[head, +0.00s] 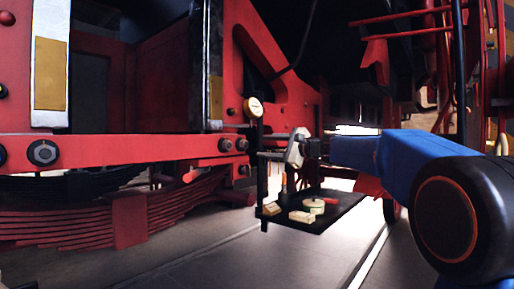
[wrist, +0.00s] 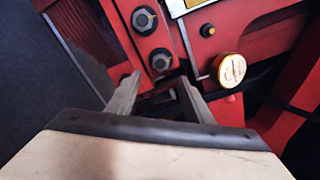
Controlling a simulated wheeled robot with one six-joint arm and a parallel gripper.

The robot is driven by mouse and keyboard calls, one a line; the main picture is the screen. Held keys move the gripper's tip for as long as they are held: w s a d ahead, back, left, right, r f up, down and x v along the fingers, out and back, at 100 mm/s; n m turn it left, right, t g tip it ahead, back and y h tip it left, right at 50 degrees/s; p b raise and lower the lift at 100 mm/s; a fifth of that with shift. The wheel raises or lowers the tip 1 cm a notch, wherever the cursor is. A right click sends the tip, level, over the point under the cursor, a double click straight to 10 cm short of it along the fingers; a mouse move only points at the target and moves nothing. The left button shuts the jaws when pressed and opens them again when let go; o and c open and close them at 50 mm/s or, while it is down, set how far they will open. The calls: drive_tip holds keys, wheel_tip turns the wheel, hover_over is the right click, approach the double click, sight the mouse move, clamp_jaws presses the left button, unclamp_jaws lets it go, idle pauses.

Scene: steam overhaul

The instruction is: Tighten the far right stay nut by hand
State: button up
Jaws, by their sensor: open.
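The right stay nut (head: 241,144) is a dark hex nut at the right end of the red stay beam (head: 150,148), with another nut (head: 225,145) just left of it. In the wrist view, the end nut (wrist: 161,60) is ahead of my fingers, and the other nut (wrist: 144,20) is above it. My gripper (head: 297,147) is right of the nuts in the head view. In the wrist view its grey fingers (wrist: 160,90) are spread and empty, apart from the nut, with the nut roughly between their lines.
A round dial gauge (head: 254,107) sits above and right of the nuts; it is close to the right finger in the wrist view (wrist: 232,69). A black tray table (head: 340,212) with pale blocks (head: 301,216) stands below my gripper. A leaf spring (head: 130,218) hangs under the beam.

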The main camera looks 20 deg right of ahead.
drive_tip(key=v, duration=0.9)
drive_tip(key=shift+s+f, duration=0.1)
drive_tip(key=shift+s, duration=0.05)
drive_tip(key=s+a+f+n+g+h, duration=0.25)
drive_tip(key=s+a+f+n, duration=0.2)
drive_tip(key=s+f, duration=0.5)
drive_tip(key=s+a+f+n+g+h, duration=0.1)
drive_tip(key=s+a+f+n+g, duration=0.25)
drive_tip(key=s+a+f, duration=0.55)
drive_tip(key=s+d+f+n+g+h, duration=0.2)
drive_tip(key=s+d+f+n+h, duration=0.1)
drive_tip(key=s+f, duration=0.8)
drive_tip(key=s+d+f+n+g+h, duration=0.1)
drive_tip(key=s+d+f+n+h, duration=0.3)
drive_tip(key=s+f, duration=0.8)
wheel_tip(320, 180, down, 3)
drive_tip(key=shift+d+f+n+g, duration=0.2)
drive_tip(key=shift+d+n+g, duration=0.2)
drive_tip(key=shift+d+n, duration=0.7)
